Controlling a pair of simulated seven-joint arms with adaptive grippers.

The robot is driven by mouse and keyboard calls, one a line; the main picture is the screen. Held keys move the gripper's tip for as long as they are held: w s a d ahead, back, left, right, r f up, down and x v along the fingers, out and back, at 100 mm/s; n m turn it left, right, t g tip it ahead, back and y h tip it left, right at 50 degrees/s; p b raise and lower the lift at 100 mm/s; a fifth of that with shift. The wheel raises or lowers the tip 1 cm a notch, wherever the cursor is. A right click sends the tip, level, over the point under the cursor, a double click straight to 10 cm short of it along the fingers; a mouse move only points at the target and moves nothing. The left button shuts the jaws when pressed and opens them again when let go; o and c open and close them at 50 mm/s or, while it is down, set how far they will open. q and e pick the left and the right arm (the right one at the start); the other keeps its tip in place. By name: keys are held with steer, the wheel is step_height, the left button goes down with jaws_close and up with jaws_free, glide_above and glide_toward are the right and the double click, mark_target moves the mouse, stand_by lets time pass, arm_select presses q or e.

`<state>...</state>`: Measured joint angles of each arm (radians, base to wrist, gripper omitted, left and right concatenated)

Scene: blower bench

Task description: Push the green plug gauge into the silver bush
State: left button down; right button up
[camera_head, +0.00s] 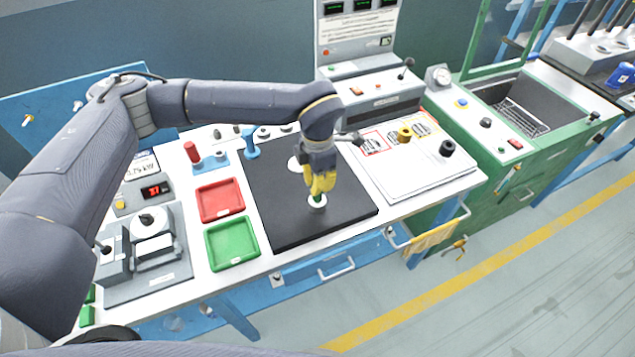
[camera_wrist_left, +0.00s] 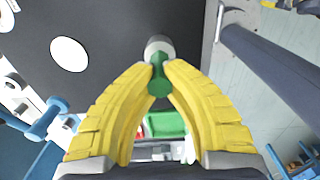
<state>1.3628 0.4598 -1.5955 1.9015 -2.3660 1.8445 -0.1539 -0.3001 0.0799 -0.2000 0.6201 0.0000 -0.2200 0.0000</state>
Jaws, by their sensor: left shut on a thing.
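My left gripper (camera_head: 319,190) hangs over the black mat (camera_head: 290,224), yellow fingers pointing down. In the left wrist view its fingertips (camera_wrist_left: 160,70) are shut on the green plug gauge (camera_wrist_left: 160,84). The silver bush (camera_wrist_left: 157,45) is just beyond the gauge's far end, in line with it; it also shows below the fingertips in the head view (camera_head: 317,202). I cannot tell whether the gauge's end is inside the bush or only against it. The fingers hide most of the gauge in the head view. My right gripper is not in view.
A white disc (camera_wrist_left: 69,54) lies on the mat. A red tray (camera_head: 220,200) and a green tray (camera_head: 232,243) are left of the mat. A red gauge (camera_head: 192,153) and a blue gauge (camera_head: 251,145) stand behind. Brass (camera_head: 404,135) and black (camera_head: 447,148) bushes are right.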

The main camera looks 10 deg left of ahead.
arm_select(q)
steer(key=shift+f, duration=0.25)
stand_by(0.5)
steer(key=c, duration=1.4)
jaws_free()
steer(key=shift+c, duration=0.2)
step_height(320, 180, up, 12)
